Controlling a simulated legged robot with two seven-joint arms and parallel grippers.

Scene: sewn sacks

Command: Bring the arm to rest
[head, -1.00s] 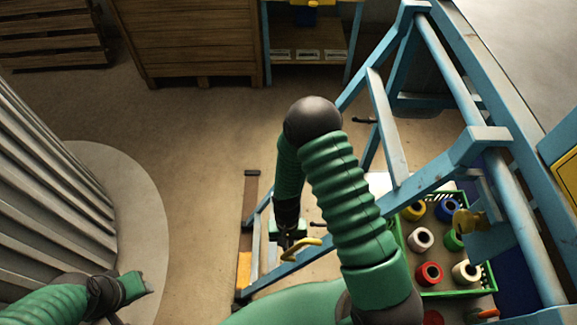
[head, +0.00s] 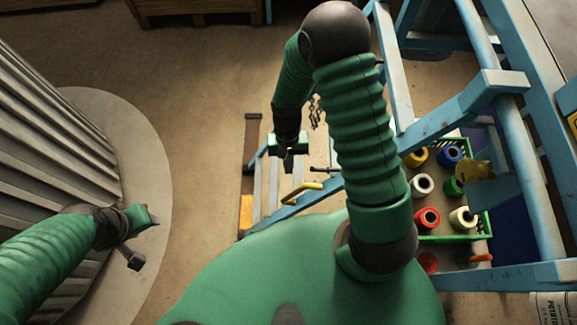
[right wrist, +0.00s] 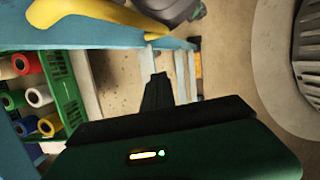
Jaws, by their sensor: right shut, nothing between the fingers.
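My right arm reaches up and bends down at a dark elbow in the head view. Its gripper (head: 288,165) is shut and empty, hanging beside the blue frame (head: 440,130) near a yellow handle (head: 302,190). In the right wrist view the shut dark fingers (right wrist: 157,92) point away over slats and floor, with nothing between them. My left gripper (head: 143,236) is at the left, in front of the ribbed grey column; whether its jaws are open is unclear.
A green crate (head: 455,238) with several coloured thread spools stands inside the blue frame at right. The ribbed grey column (head: 50,130) stands on a round pale base at left. Bare floor (head: 205,120) lies between column and frame.

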